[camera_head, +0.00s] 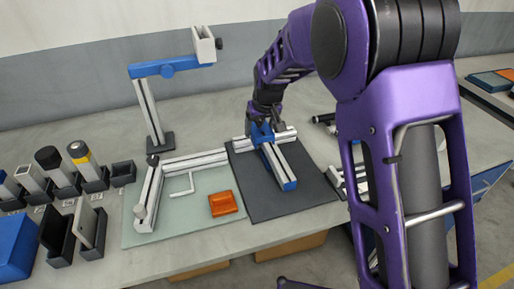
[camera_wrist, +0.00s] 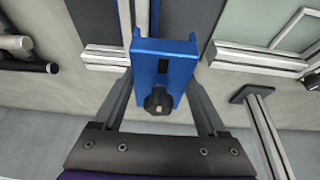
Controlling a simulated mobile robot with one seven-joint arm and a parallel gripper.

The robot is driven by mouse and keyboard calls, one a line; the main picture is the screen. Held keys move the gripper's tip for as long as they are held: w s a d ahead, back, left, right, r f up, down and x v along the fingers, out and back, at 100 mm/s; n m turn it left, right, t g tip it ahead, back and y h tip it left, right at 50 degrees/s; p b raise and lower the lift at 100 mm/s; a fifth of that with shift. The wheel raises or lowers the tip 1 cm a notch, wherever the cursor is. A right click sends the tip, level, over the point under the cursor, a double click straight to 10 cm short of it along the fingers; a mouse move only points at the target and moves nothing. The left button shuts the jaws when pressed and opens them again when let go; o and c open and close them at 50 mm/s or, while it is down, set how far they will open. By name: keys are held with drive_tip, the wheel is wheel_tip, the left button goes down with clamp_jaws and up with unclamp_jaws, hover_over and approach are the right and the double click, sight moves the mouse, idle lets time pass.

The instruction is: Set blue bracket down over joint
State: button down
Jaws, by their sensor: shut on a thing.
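The blue bracket (camera_wrist: 178,66) is a blue channel-shaped piece with a black knob (camera_wrist: 158,101). My gripper (camera_wrist: 162,88) is shut on it, one finger on each side. In the head view the bracket (camera_head: 261,132) is above the joint, where a long aluminium bar (camera_head: 278,165) with a blue end meets a crossbar (camera_head: 285,136) on the dark mat (camera_head: 300,195). In the wrist view the crossbar (camera_wrist: 105,57) shows beside the bracket. The bracket hides the joint itself. I cannot tell whether bracket and bars touch.
Left of the dark mat, a pale green mat (camera_head: 185,228) holds an L-shaped bar frame (camera_head: 150,195), a hex key (camera_head: 181,186) and an orange tray (camera_head: 223,203). A tall post with a blue arm (camera_head: 165,68) stands behind. Small holders line the left side.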

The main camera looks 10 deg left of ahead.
drive_tip(key=w, duration=0.7)
drive_tip(key=shift+w+d+f, duration=0.3)
drive_tip(key=shift+w+d, duration=0.05)
drive_tip(key=shift+f+b, duration=0.5)
drive_tip(key=shift+f, duration=1.95)
drive_tip(key=shift+s+f+b, duration=0.1)
drive_tip(key=shift+f+b, duration=0.55)
